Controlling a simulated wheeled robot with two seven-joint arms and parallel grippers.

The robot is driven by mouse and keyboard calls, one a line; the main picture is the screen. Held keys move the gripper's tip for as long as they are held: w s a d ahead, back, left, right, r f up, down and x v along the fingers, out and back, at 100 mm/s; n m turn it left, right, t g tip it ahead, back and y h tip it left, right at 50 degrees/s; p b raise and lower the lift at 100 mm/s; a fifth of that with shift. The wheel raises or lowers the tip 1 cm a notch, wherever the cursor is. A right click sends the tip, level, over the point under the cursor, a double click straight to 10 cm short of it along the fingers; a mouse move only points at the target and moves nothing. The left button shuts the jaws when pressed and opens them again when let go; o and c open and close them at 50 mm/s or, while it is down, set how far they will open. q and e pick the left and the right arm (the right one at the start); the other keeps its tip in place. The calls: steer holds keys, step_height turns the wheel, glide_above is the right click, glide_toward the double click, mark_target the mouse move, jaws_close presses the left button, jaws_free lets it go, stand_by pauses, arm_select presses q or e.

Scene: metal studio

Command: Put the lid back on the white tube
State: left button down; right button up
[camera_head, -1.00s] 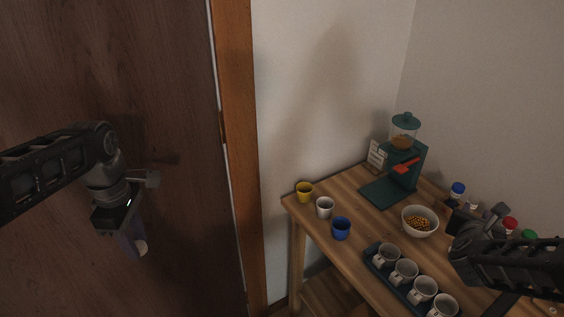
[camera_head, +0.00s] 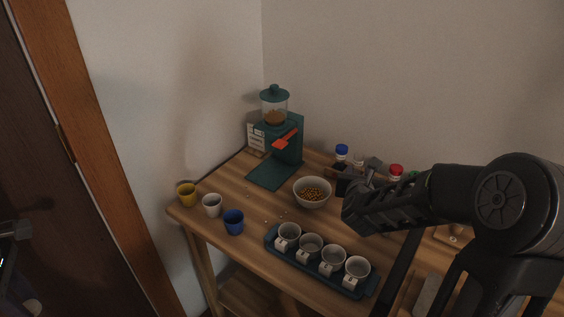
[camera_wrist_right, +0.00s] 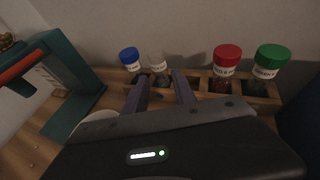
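The white tube (camera_wrist_right: 158,68) stands in a wooden rack with a pale label and no coloured cap like its neighbours; it shows small in the head view (camera_head: 359,161). My right gripper (camera_wrist_right: 160,84) is open, its two fingers apart in front of the tube, one on either side in the picture; I see no contact. In the head view my right gripper (camera_head: 366,172) is at the rack, partly hidden by its arm. My left gripper (camera_head: 24,296) is at the lower left edge, mostly cut off, with a small pale round piece, apparently the white lid (camera_head: 33,307), at its fingertips.
The rack (camera_wrist_right: 200,84) also holds blue-capped (camera_wrist_right: 130,60), red-capped (camera_wrist_right: 226,66) and green-capped (camera_wrist_right: 268,66) tubes. A green grinder (camera_head: 287,140), a bowl (camera_head: 313,193), three cups and a tray (camera_head: 310,267) of white cups stand on the wooden table (camera_head: 225,190).

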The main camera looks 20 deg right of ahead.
mark_target(358, 166)
arm_select(q)
steer(key=shift+r+p, duration=0.3)
steer(key=shift+r, duration=0.05)
arm_select(e)
steer(key=x, duration=0.5)
steer(key=shift+w+d+f, duration=0.1)
steer(key=shift+w, duration=0.1)
arm_select(q)
steer(key=shift+r, duration=0.2)
arm_select(e)
steer(key=shift+w+d+f, duration=0.15)
steer(key=shift+w+d, duration=0.1)
arm_select(q)
steer(key=shift+r+p, duration=0.4)
steer(key=shift+p, duration=0.15)
arm_select(e)
steer(key=x, duration=0.4)
steer(key=shift+w+f, duration=0.15)
steer(key=shift+c, duration=0.2)
jaws_close()
